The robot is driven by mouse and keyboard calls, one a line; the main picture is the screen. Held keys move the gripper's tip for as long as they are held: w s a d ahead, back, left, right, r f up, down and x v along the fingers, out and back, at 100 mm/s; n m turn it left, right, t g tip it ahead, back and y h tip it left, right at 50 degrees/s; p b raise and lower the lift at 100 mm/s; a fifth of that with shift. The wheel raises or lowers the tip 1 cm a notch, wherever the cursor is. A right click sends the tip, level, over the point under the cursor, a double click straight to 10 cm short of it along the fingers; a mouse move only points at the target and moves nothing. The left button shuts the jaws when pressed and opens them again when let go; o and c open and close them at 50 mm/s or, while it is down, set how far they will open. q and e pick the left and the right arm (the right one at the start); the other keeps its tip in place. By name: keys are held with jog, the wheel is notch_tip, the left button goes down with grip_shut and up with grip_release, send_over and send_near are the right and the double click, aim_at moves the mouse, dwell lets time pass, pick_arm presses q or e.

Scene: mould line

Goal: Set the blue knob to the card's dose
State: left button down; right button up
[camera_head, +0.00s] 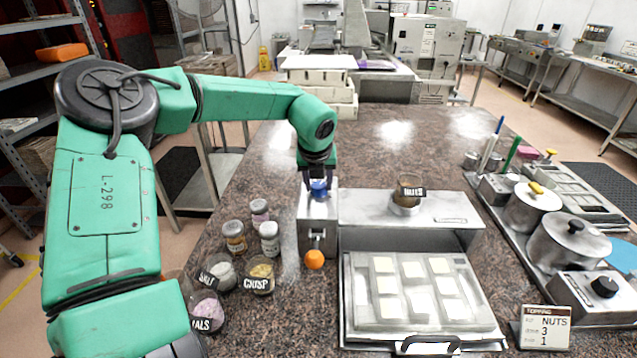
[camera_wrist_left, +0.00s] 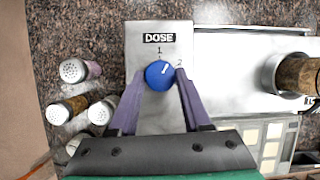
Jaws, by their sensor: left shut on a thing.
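The blue knob (camera_head: 319,188) sits on top of the steel dosing box (camera_head: 318,225). In the left wrist view the blue knob (camera_wrist_left: 158,75) has a white mark pointing up and right, between the printed 1 and 2. A DOSE label (camera_wrist_left: 159,38) is above it. My left gripper (camera_wrist_left: 160,76) is shut on the knob, with a purple finger on each side. In the head view my left gripper (camera_head: 318,182) reaches down onto it from above. The topping card (camera_head: 546,327) at lower right reads NUTS, with 3 on the dose line and 1 below. Other dial numbers are not visible.
A NUTS jar (camera_head: 408,188) stands on the steel housing beside the dosing box. A tray of pale squares (camera_head: 418,295) lies in front. Several shakers (camera_head: 236,237) and labelled bowls (camera_head: 260,278) stand at left. Lidded pots (camera_head: 570,240) stand at right.

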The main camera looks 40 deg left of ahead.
pick_arm(q)
jog(key=m+h+b, duration=0.1)
jog(key=m+b, duration=0.1)
jog(key=shift+a+f+m+t+b, duration=0.1)
jog(key=shift+m+t+b, duration=0.2)
jog(key=m+h+b, duration=0.1)
jog(key=m, duration=0.1)
jog(key=shift+a+m, duration=0.1)
jog(key=shift+m, duration=0.2)
jog(key=m, duration=0.1)
jog(key=m+h, duration=0.1)
jog(key=shift+a+r+m, duration=0.1)
jog(key=shift+r+m, duration=0.1)
jog(key=shift+m, duration=0.2)
jog(key=m, duration=0.1)
jog(key=m+h, duration=0.1)
jog(key=m, duration=0.1)
jog(key=shift+w+a+m+h, duration=0.1)
jog(key=shift+a+m+h, duration=0.05)
jog(key=shift+m+h, duration=0.15)
jog(key=m+g+h, duration=0.1)
jog(key=m, duration=0.5)
jog(key=shift+w+a+g+h+p, duration=0.1)
jog(key=shift+g+h+p, duration=0.25)
jog(key=shift+g+h, duration=0.05)
jog(key=shift+c, duration=1.8)
grip_release()
